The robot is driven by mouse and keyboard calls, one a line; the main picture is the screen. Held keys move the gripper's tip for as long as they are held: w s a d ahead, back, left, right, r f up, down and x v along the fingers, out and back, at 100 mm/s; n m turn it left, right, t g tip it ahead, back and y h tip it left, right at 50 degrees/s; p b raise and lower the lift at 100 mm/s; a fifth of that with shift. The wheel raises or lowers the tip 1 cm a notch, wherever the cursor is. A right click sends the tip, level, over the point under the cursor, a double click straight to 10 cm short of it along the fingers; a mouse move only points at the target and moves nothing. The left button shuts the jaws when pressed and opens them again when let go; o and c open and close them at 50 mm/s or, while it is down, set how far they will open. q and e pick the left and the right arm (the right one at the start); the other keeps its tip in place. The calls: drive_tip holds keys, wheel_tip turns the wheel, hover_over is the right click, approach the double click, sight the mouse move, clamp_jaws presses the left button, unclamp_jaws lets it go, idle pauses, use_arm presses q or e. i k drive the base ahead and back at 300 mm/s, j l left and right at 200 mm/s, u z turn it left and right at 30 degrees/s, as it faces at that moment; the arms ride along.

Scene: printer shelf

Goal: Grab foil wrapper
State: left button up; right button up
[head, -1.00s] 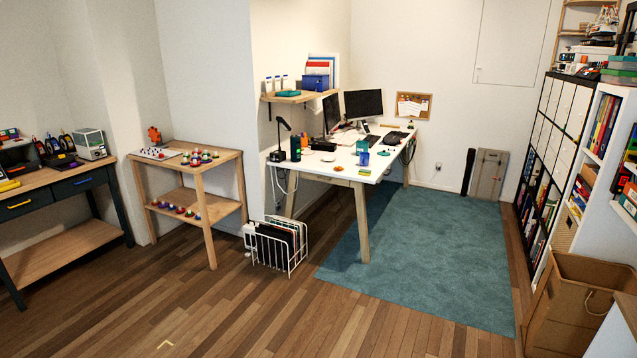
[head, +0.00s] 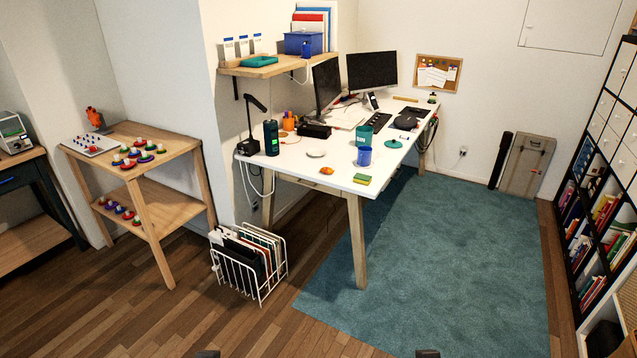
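I cannot pick out a foil wrapper for certain. A small orange item (head: 326,170) lies near the front edge of the white desk (head: 290,158), too small to identify. A pale, flat round item (head: 316,153) lies behind it. Two small dark tips show at the bottom edge, one left of centre (head: 207,354) and one right of centre (head: 428,353). They look like the tops of my left and right grippers. Whether they are open or shut is hidden, and both are far from the desk.
A white wire file rack (head: 262,292) stands on the floor by the desk. The teal rug (head: 440,260) is clear.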

sight(324, 170)
drive_tip(key=i+l, duration=0.15)
drive_tip(key=i, duration=0.2)
drive_tip(key=i+l, duration=0.15)
drive_tip(key=i, duration=0.25)
drive_tip(key=i+z, duration=0.1)
drive_tip(key=i, duration=0.7)
drive_tip(key=i+z, duration=0.1)
drive_tip(key=i, duration=0.65)
drive_tip(key=i+j+z, duration=0.1)
drive_tip(key=i, duration=0.7)
